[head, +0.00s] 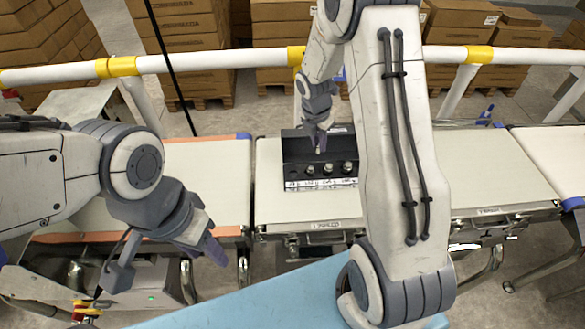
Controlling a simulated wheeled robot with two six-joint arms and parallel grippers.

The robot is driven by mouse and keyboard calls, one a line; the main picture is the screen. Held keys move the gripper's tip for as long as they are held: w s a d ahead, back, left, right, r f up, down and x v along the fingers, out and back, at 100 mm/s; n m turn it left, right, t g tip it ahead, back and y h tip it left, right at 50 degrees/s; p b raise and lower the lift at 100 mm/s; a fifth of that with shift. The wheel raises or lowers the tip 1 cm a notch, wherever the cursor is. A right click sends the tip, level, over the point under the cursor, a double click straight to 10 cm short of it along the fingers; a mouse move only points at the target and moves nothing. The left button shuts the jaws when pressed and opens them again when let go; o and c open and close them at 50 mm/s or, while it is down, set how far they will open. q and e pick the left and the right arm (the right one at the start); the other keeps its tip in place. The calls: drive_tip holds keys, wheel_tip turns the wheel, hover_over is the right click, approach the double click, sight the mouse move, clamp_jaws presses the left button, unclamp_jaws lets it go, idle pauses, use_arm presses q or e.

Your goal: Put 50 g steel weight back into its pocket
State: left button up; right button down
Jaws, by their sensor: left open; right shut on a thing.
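A black weight block (291,150) stands on the pale checkweigher belt, with a white label strip along its front edge. Several small steel weights (328,169) sit in a row in its front part. My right gripper (319,142) points down over the back part of the block. It is shut on a small steel weight (318,151), taken to be the 50 g one; its marking is too small to read. I cannot tell whether the weight touches the block. My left gripper (168,262) is open and empty, low at the left, in front of the left belt.
The left belt (205,185) and the right belt (480,170) are bare near the block. A blue surface (260,295) lies at the front. A white rail with yellow joints (123,66) runs behind the belts. Stacked cartons (190,50) stand beyond it.

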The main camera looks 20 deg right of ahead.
drive_tip(key=a+f, duration=0.1)
drive_tip(key=a, duration=0.1)
drive_tip(key=a+f, duration=0.2)
drive_tip(key=a, duration=0.1)
drive_tip(key=a+f, duration=0.1)
drive_tip(key=a, duration=0.1)
drive_tip(key=shift+w+a+f+p, duration=0.25)
drive_tip(key=shift+p, duration=0.1)
wheel_tip(320, 180, down, 4)
drive_tip(key=shift+a+f, duration=0.1)
drive_tip(key=shift+f, duration=0.15)
drive_tip(key=c, duration=0.8)
unclamp_jaws()
